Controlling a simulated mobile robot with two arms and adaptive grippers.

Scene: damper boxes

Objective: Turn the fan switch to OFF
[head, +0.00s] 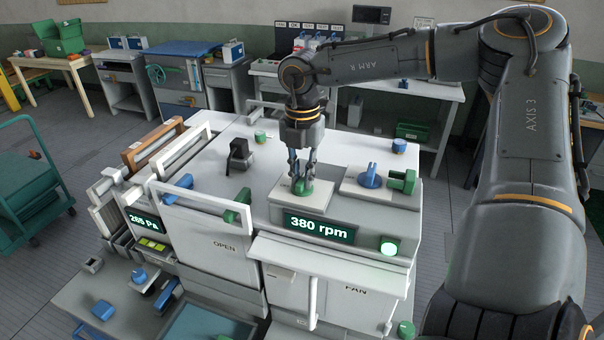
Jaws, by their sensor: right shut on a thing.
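My right gripper (301,174) points down from above with its fingers shut around a green knob (301,190). The knob stands on a pale square plate (318,203) on top of the big grey-white machine. I cannot read any ON or OFF mark there; the fingers partly cover the knob. In front of the plate a display (319,228) reads 380 rpm, and the panel below is marked FAN (356,290). My left gripper is not in view.
Right of the held knob are a blue knob (370,177) on its own plate and a green handle (402,181). A black knob (239,154) stands to the left. White bar handles and a 265 Pa display (149,220) are at the machine's left side.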

